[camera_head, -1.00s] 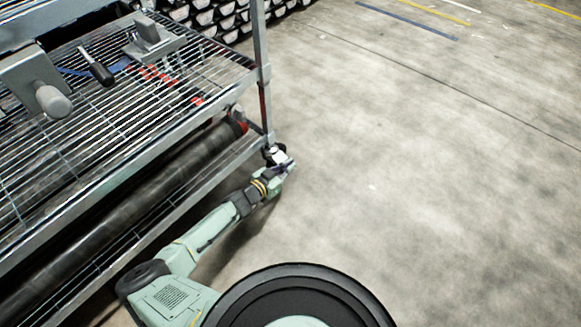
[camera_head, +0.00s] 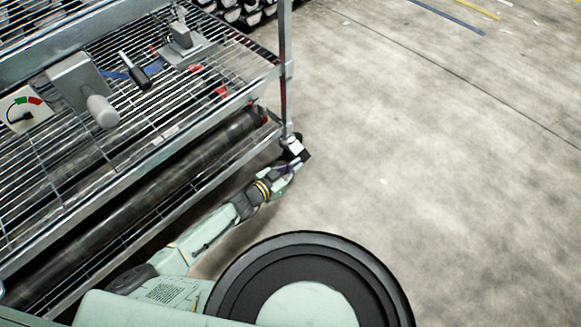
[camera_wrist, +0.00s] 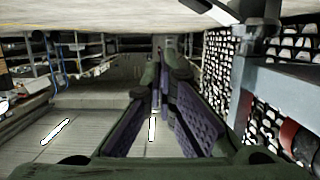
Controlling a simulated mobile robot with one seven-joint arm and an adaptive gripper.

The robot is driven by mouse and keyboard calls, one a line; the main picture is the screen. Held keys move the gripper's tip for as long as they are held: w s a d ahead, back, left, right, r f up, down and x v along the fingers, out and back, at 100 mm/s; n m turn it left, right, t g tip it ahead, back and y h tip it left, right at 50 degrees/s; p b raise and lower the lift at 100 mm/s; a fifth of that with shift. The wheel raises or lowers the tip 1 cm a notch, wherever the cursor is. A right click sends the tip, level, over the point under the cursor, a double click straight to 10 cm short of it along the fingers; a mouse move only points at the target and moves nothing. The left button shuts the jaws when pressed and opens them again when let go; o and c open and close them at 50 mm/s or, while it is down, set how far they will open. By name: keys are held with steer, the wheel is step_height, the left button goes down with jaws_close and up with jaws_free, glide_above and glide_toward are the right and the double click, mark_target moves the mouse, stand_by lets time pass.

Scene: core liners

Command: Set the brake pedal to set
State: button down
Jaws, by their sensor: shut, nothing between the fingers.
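The metal rack's front corner post stands on a caster in the head view. A small pale piece (camera_head: 291,145) shows at the caster, with dark parts around it; I cannot tell for sure that it is the brake pedal, nor its setting. My gripper (camera_head: 302,158) is low beside this caster, very close to it; contact cannot be told. In the wrist view, which looks upside down, my gripper (camera_wrist: 158,65) is shut and empty. The grey caster mount (camera_wrist: 262,35) is at the upper right, apart from the fingers, with a white, dark-edged piece (camera_wrist: 222,10) at the top edge.
The wire shelf (camera_head: 150,110) carries a gauge (camera_head: 24,110), a grey box with a knob (camera_head: 84,88) and a black-handled tool (camera_head: 134,70). A long dark roller (camera_head: 190,150) lies below. Ingot stacks (camera_head: 240,10) stand behind. The concrete floor (camera_head: 430,160) at right is clear.

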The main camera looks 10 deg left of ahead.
steer(key=v, duration=0.2)
steer(key=shift+s, duration=0.3)
stand_by(0.4)
